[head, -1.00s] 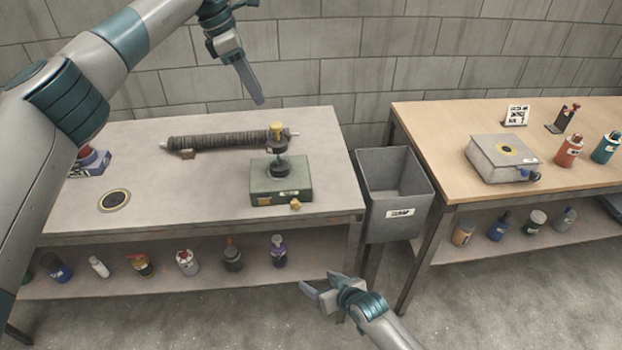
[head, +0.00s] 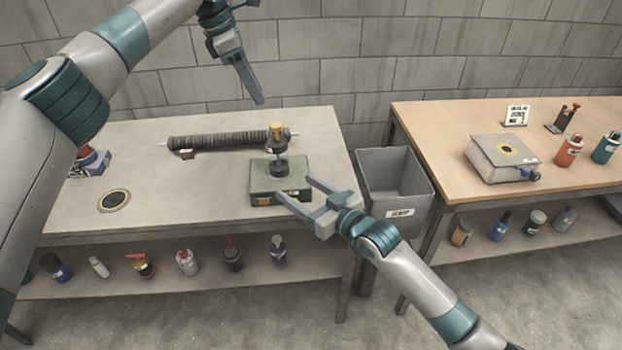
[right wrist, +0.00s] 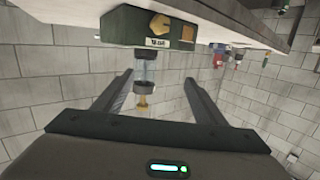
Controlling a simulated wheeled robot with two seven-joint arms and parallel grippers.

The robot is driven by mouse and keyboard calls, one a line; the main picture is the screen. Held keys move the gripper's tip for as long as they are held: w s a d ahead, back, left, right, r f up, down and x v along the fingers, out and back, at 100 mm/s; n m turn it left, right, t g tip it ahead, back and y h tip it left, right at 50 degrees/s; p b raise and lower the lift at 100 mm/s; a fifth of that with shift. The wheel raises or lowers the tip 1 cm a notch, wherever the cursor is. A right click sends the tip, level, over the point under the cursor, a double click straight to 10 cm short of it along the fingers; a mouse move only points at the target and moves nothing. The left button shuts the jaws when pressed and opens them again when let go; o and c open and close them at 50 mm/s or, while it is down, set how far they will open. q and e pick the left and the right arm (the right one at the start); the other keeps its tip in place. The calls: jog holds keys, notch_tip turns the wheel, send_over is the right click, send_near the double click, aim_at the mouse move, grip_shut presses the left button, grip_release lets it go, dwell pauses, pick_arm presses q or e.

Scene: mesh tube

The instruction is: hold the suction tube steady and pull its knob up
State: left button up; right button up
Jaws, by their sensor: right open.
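The green box (head: 265,190) stands on the left table near its right end. The suction tube (head: 279,157) rises upright from it, with black collars and a yellow knob (head: 276,128) on top. The right wrist view is upside down and shows the clear tube (right wrist: 147,70) and the knob (right wrist: 143,103) below the box, in line with the gap between my fingers. My right gripper (head: 298,190) is open and empty, in front of the box's right side, apart from the tube. My left gripper (head: 258,100) hangs above the table's back; its finger gap is hidden.
A dark ribbed roller (head: 220,141) lies behind the box. A grey bin (head: 395,200) stands between the tables, near my right arm. The right table (head: 440,130) holds a box and bottles. The left table's middle is clear (head: 190,185).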

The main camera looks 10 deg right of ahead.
aim_at(270, 146)
jog(key=d+r, duration=0.1)
jog(key=w+d+r+t, duration=0.1)
jog(key=shift+w+d+r+t, duration=0.1)
jog(key=shift+w+d+t, duration=0.2)
jog(key=x, duration=1.7)
jog(key=shift+w+a, duration=0.1)
jog(key=shift+a, duration=0.1)
